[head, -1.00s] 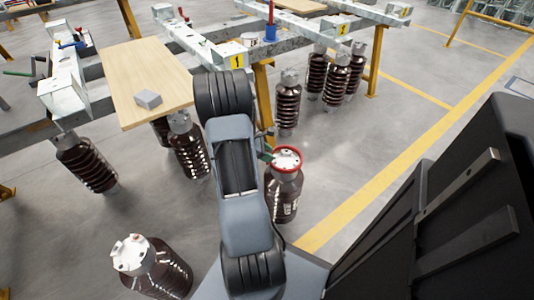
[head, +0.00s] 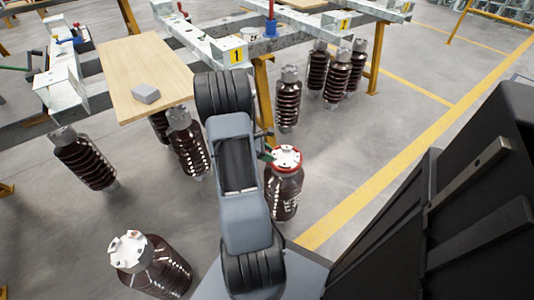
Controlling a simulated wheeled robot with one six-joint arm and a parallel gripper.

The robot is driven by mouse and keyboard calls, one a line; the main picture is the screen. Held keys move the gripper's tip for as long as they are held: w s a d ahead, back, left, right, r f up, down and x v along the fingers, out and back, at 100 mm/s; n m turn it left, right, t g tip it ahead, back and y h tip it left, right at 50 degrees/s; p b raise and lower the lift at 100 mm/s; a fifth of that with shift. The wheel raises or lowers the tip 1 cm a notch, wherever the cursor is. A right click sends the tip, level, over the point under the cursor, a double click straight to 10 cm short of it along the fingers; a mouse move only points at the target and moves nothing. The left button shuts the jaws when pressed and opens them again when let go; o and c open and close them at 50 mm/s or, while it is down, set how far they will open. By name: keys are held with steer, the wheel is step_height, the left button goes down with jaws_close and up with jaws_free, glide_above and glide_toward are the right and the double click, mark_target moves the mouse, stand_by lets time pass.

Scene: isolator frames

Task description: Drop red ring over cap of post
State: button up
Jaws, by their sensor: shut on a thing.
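The post (head: 284,196) is a dark brown ribbed insulator standing on the floor just right of my arm. It has a white metal cap (head: 286,155) on top. The red ring (head: 287,170) shows around the edge of that cap, with the white top inside it. I cannot tell whether it rests on the cap or hangs just above. My gripper (head: 268,155) is mostly hidden behind my arm. Only a small dark, greenish part shows at the ring's left side, where it is shut on the ring.
Another capped post (head: 150,265) stands at the lower left. Several more insulators stand under the steel frame behind. A wooden board (head: 145,75) with a small grey block (head: 146,93) lies on the frame. The floor right of the post is clear up to a yellow line (head: 375,185).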

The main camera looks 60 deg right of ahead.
steer(key=shift+f, duration=0.4)
steer(key=o, duration=1)
steer(key=p+v, duration=0.4)
steer(key=v, duration=1)
steer(key=shift+f, duration=0.1)
